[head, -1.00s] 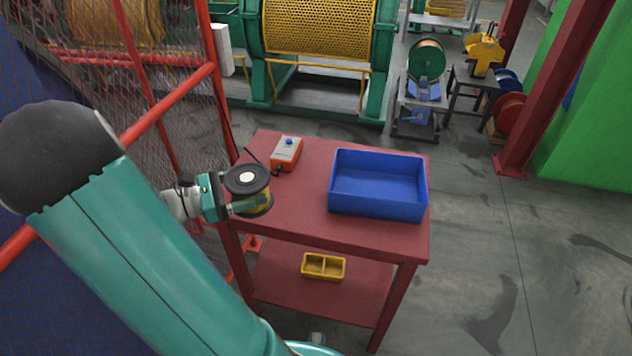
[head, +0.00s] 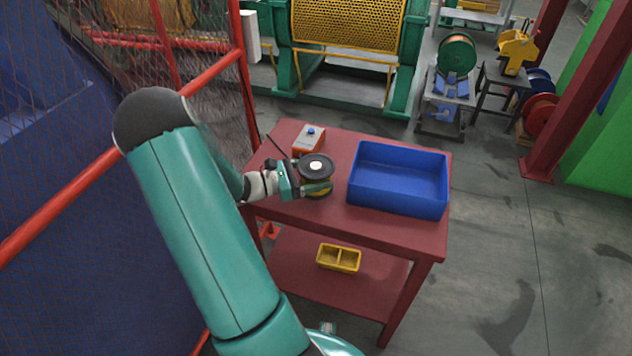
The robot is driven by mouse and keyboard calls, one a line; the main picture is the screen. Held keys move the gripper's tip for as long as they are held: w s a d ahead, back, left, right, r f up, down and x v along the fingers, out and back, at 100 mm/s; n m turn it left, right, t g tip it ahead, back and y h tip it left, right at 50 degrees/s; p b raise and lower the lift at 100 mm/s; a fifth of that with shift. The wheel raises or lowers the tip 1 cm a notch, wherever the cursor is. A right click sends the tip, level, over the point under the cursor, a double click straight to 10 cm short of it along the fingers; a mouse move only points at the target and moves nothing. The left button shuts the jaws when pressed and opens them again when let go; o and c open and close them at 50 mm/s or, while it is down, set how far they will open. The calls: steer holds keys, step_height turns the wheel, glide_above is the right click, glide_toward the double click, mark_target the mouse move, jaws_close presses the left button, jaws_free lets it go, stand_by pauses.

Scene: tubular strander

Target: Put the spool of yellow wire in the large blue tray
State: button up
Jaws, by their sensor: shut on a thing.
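The spool of yellow wire (head: 317,168) has black flanges and a pale hub, with yellow wire showing between them. My gripper (head: 310,188) is shut on it from the left side. The spool is upright with its flange facing up, over the left part of the red table; I cannot tell its exact height. The large blue tray (head: 396,204) sits on the right part of the table, just right of the spool. Its inside looks empty. The spool is outside the tray, apart from its left wall.
An orange and grey control box (head: 308,140) with a blue button lies behind the spool on the red table (head: 338,150). A small yellow divided bin (head: 338,258) is on the lower shelf. A red-framed mesh fence (head: 215,68) stands close on the left.

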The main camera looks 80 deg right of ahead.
steer(key=shift+d+f, duration=0.15)
steer(key=shift+f, duration=1.5)
steer(key=shift+f, duration=0.15)
steer(key=o, duration=1.4)
steer(key=v, duration=1.2)
